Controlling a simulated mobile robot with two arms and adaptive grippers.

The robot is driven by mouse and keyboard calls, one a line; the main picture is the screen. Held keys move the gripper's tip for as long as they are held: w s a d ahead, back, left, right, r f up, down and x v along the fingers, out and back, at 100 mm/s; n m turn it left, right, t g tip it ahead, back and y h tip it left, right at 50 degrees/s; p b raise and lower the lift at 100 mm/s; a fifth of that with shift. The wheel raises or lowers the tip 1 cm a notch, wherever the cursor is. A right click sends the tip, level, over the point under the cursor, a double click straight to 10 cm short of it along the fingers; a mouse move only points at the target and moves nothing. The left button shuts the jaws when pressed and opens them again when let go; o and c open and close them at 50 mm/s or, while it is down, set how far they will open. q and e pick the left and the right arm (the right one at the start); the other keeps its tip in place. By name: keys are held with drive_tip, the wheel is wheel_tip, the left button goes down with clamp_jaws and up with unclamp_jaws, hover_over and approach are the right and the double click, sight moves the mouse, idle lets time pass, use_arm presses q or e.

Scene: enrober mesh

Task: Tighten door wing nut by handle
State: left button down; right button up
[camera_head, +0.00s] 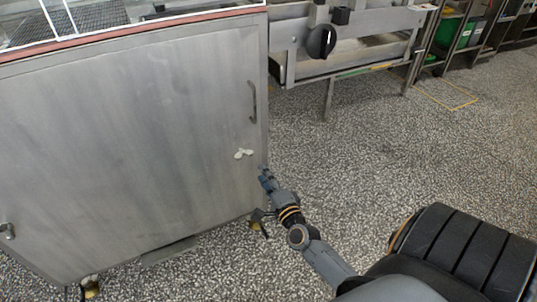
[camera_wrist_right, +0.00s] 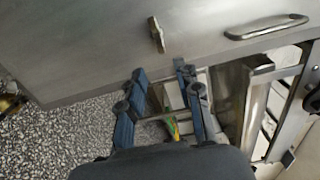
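The wing nut (camera_head: 243,153) is a small pale two-lobed piece on the right part of the grey metal door (camera_head: 120,140), below the handle (camera_head: 253,102). In the right wrist view the wing nut (camera_wrist_right: 157,35) sticks out from the door face, and the bar handle (camera_wrist_right: 267,27) lies to its right. My right gripper (camera_head: 264,174) is at the door's lower right edge, below and right of the wing nut, apart from it. In the wrist view its two fingers (camera_wrist_right: 160,78) are spread with nothing between them. My left gripper is not in view.
A second latch (camera_head: 8,230) sits at the door's lower left. A machine frame with a black knob (camera_head: 321,41) stands beyond the cabinet.

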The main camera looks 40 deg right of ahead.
drive_tip(key=v, duration=0.2)
drive_tip(key=shift+s+a, duration=0.1)
drive_tip(key=shift+s, duration=0.25)
